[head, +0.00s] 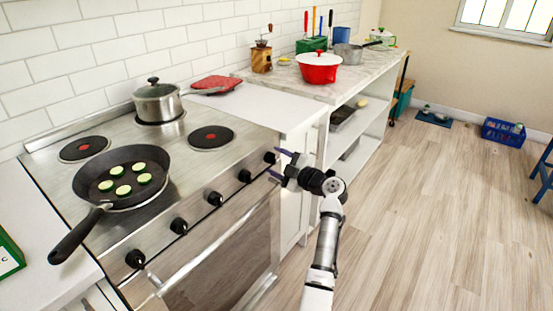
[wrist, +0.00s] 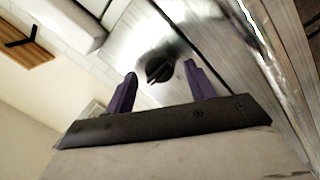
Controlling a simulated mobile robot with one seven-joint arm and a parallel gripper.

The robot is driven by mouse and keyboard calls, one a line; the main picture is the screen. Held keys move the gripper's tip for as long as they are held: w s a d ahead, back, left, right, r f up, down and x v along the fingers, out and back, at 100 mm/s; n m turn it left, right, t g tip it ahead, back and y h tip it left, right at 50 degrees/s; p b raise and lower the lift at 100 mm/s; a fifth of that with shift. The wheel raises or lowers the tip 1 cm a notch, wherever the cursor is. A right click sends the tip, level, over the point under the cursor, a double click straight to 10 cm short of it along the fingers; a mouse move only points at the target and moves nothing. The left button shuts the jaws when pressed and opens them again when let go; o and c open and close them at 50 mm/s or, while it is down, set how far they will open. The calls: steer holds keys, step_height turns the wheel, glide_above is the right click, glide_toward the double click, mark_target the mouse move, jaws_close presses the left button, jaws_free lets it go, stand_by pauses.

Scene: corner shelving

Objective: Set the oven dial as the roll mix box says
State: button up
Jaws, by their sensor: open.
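The stove front (head: 200,212) carries a row of several black dials. My gripper (head: 279,163) is at the far right dial (head: 270,157), with its purple fingers pointing at the panel. In the wrist view, the open fingers (wrist: 160,76) stand on either side of a round black dial (wrist: 159,66) with a raised grip bar. The dial lies just beyond the fingertips, and I cannot tell whether they touch it. No markings are readable around it.
A black frying pan (head: 122,188) with several green slices has its handle over the stove's front edge. A lidded steel pot (head: 158,101) stands on a back burner. An oven handle bar (head: 210,247) runs below the dials.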

steer(key=shift+w+a, duration=0.15)
steer(key=c, duration=1)
steer(key=shift+o, duration=0.2)
steer(key=shift+f+m+b, duration=0.1)
steer(key=shift+m+b, duration=0.2)
